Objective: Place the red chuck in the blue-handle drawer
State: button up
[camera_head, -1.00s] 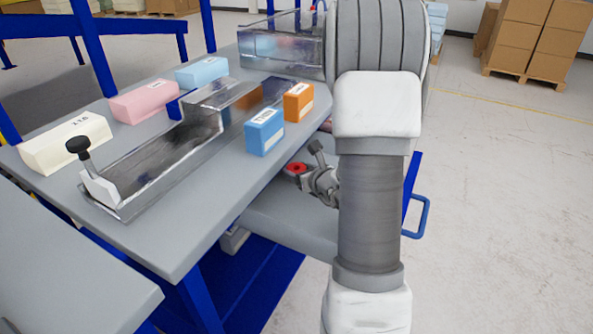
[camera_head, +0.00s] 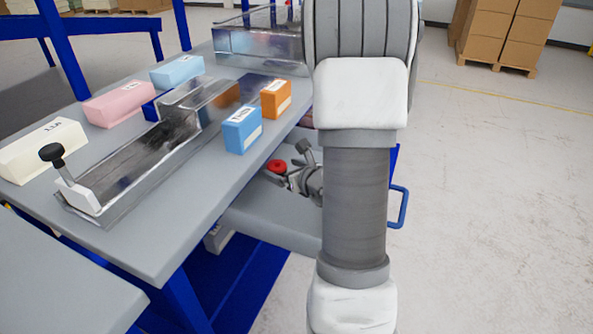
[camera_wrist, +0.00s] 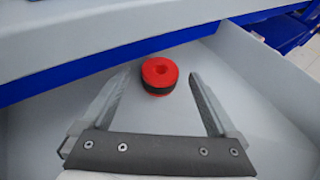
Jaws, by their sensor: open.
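The red chuck (camera_wrist: 160,76) is a short red cylinder with a black band and a hole in its top. It appears upright inside the open grey drawer (camera_wrist: 288,105), near the tabletop edge. In the head view the chuck (camera_head: 277,166) shows just below the table's right edge. My gripper (camera_wrist: 158,84) is open, with a finger on each side of the chuck and gaps between. In the head view my gripper (camera_head: 284,174) is partly hidden behind my arm. The drawer's blue handle (camera_head: 400,207) sticks out to the right of my arm.
On the grey table (camera_head: 140,240) stand a metal fixture (camera_head: 140,165) with a black knob and several foam blocks, including a blue one (camera_head: 241,130) and an orange one (camera_head: 276,98).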

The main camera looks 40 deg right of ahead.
jog(key=v, duration=0.5)
jog(key=shift+s, duration=0.35)
jog(key=shift+b+v, duration=1.3)
jog(key=shift+b, duration=0.65)
jog(key=shift+r, duration=0.1)
